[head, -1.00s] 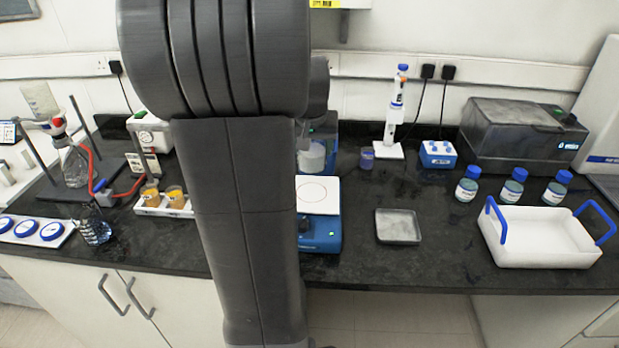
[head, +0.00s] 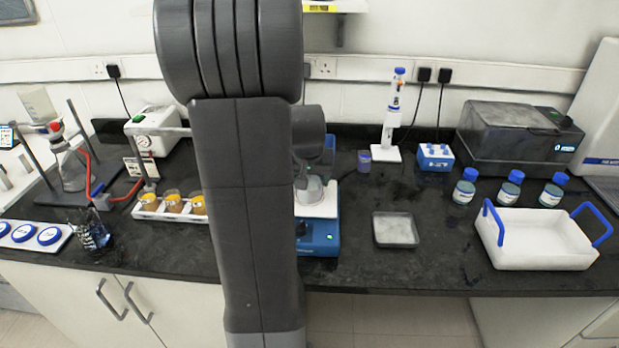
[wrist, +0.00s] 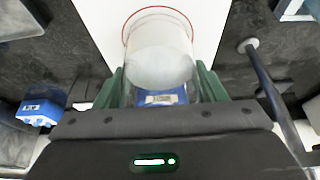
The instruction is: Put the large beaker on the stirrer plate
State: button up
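The large beaker (head: 309,190), clear with whitish contents, is at the stirrer plate, over its white top. In the wrist view the beaker (wrist: 160,62) sits between the two green fingers of my gripper (wrist: 162,88), which close on its sides. The stirrer plate (head: 319,237) has a blue body and white top; its white top (wrist: 207,20) fills the upper middle of the wrist view. I cannot tell whether the beaker's base touches the plate. My arm hides the plate's left side and part of the beaker in the head view.
A grey tray (head: 396,230) lies right of the plate. A white carrier with blue handles (head: 535,252) and several blue-capped bottles (head: 510,188) are further right. A rack of amber beakers (head: 172,206) is left of my arm. A pipette stand (head: 387,152) stands behind.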

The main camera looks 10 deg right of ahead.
jog(key=o, duration=0.3)
jog(key=shift+o, duration=0.2)
jog(key=shift+r, duration=0.1)
jog(key=shift+r, duration=0.25)
jog(key=v, duration=1.1)
jog(key=shift+r+b, duration=0.3)
jog(key=shift+b, duration=0.05)
jog(key=shift+s+a, duration=0.1)
jog(key=shift+s, duration=0.05)
